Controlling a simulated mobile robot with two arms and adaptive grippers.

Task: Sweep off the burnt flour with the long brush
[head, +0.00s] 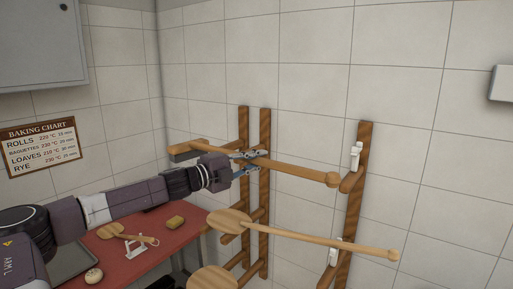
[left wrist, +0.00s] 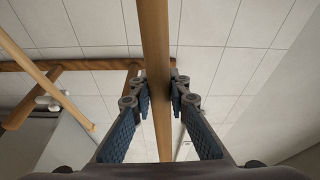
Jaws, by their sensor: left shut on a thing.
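The long brush (head: 300,173) has a wooden handle with a rounded knob at its right end and a wooden head with grey bristles at its left end. It lies roughly level across the upper part of the wooden rack. My left gripper (head: 250,163) is shut on its handle near the rack's double posts. In the left wrist view the handle (left wrist: 155,60) runs between the fingers of my left gripper (left wrist: 160,95). I cannot tell whether the brush still rests on the rack's pegs. My right gripper and the burnt flour are not in view.
Two wooden peels (head: 310,236) (head: 212,279) hang lower on the rack (head: 362,150). A red table (head: 160,253) holds a small wooden tool (head: 112,231), a sponge (head: 176,222), a bun (head: 94,275) and a dark tray (head: 70,262). Tiled walls close off the corner behind.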

